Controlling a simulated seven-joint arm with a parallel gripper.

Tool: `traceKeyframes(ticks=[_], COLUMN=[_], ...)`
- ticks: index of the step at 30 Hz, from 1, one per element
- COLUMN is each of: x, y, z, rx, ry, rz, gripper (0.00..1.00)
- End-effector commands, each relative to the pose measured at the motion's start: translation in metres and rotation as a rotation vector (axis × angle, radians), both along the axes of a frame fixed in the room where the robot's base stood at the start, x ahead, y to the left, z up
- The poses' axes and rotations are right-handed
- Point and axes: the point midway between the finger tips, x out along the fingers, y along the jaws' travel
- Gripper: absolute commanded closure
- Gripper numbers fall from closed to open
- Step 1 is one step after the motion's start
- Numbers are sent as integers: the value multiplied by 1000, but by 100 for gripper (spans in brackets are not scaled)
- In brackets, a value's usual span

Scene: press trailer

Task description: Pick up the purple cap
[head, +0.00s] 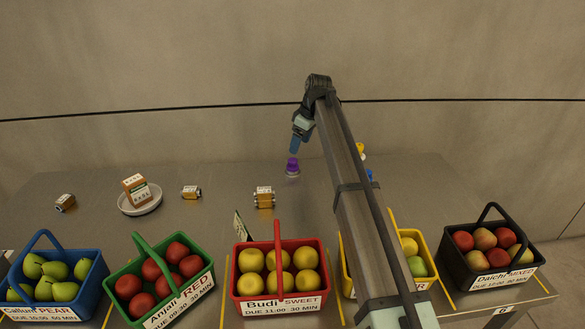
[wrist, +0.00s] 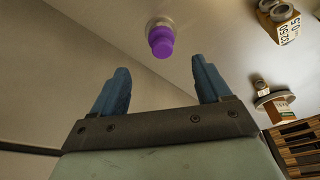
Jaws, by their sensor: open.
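The purple cap (head: 292,164) sits upright on a small pale base on the grey table, near the table's back half. In the wrist view the purple cap (wrist: 161,42) shows beyond the fingertips, roughly centred between them, with its pale round base behind it. My gripper (head: 295,146) is just above the cap in the head view, pointing down. In the wrist view my gripper (wrist: 160,75) has its two blue fingers spread wide with nothing between them. The fingers are apart from the cap.
Small labelled blocks (head: 264,197) and (head: 191,192) stand left of and nearer than the cap. A white dish (head: 140,204) holds a labelled box. Yellow and blue items (head: 361,150) show beside my arm. Several fruit baskets, including a red basket (head: 280,303), line the front edge.

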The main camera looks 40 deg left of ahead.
Motion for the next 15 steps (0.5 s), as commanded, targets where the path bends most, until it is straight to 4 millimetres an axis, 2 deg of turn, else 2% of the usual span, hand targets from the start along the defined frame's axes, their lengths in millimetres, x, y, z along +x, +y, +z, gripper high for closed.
traceKeyframes(ticks=[3,6,15], x=[-2,-2,-4], y=[6,9,15], z=[-22,-34,-50], rx=[-1,0,0], ry=[1,0,0], rz=[0,0,0], gripper=[23,23,23])
